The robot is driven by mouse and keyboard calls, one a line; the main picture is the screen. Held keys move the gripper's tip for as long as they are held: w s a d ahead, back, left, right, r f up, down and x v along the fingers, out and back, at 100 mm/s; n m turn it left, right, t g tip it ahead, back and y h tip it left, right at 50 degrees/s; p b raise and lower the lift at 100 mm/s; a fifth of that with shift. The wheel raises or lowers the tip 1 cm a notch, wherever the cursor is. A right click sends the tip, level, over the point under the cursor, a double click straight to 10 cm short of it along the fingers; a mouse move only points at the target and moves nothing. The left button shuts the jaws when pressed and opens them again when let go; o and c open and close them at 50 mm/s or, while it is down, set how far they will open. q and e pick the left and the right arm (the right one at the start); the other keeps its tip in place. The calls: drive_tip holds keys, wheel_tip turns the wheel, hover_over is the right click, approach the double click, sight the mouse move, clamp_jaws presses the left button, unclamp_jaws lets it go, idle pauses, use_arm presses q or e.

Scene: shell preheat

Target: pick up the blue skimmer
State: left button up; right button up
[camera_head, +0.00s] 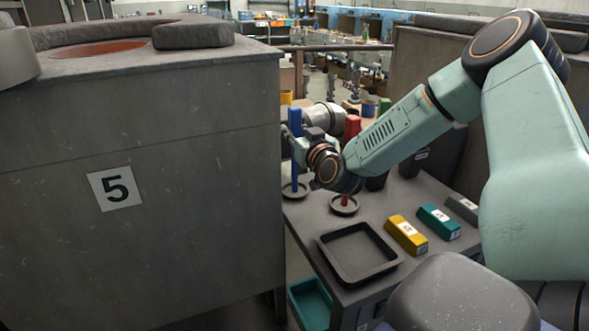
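The blue skimmer (295,176) stands upright at the back left of the dark table, its blue handle rising from a round dark dish. My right arm reaches in from the right, and my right gripper (289,146) is at the middle of the blue handle. The gripper is small and partly hidden by my wrist, so I cannot tell whether its fingers are closed on the handle. A red skimmer (352,126) stands to the right in its own dish (344,208), partly hidden by my arm. My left gripper is not in view.
A large grey furnace block marked 5 (115,188) stands close on the left of the blue skimmer. The table holds an empty black tray (325,262), a yellow block (406,235), a teal block (438,222) and a grey block (463,207). A teal bin (310,304) sits below.

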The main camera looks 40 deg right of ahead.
drive_tip(key=shift+s, duration=0.1)
clamp_jaws()
drive_tip(key=shift+r, duration=0.1)
